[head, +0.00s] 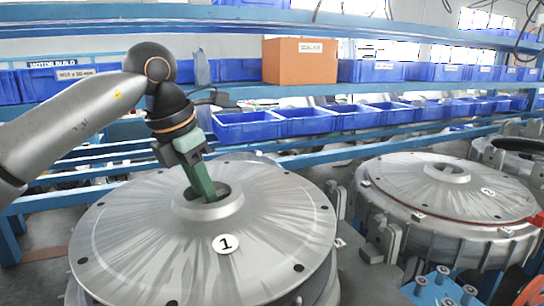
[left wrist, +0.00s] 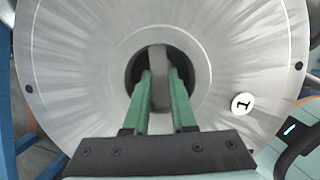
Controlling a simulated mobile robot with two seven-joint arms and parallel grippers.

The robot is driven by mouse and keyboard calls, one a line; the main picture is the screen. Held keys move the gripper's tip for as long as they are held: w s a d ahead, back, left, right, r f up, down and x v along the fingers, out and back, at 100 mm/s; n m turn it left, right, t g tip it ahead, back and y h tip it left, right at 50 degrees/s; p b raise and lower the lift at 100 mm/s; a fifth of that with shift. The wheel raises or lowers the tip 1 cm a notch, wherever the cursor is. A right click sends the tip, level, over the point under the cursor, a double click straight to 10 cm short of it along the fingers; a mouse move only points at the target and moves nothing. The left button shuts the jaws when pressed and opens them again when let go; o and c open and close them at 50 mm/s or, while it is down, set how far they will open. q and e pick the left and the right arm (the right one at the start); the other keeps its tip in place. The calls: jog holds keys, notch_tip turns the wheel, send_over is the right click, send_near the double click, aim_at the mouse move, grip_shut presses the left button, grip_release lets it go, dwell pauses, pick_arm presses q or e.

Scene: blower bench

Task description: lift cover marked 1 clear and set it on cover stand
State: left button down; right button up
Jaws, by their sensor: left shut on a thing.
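The cover marked 1 (head: 130,240) is a large round brushed-metal disc with a raised central collar and hole, at the lower left of the head view. It fills most of the left wrist view (left wrist: 90,60). My left gripper (head: 205,192) reaches down into the central hole with its green fingers. In the left wrist view the fingers (left wrist: 160,85) are shut on a grey upright piece at the hole, part of the cover's collar. The cover looks level. Whether it touches what is below is hidden. My right gripper and a cover stand are not recognisable in view.
A second round cover marked 2 (head: 420,185) sits on a housing at the right. Blue shelving with blue bins (head: 248,126) and a cardboard box (head: 300,62) stands behind. Blue bolted blocks (head: 440,285) are at the lower right. Metal brackets (head: 385,235) fill the gap between the covers.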

pick_arm(q)
jog(key=shift+r, duration=0.45)
jog(key=shift+r, duration=0.7)
jog(key=shift+s, duration=0.1)
dwell(0.6)
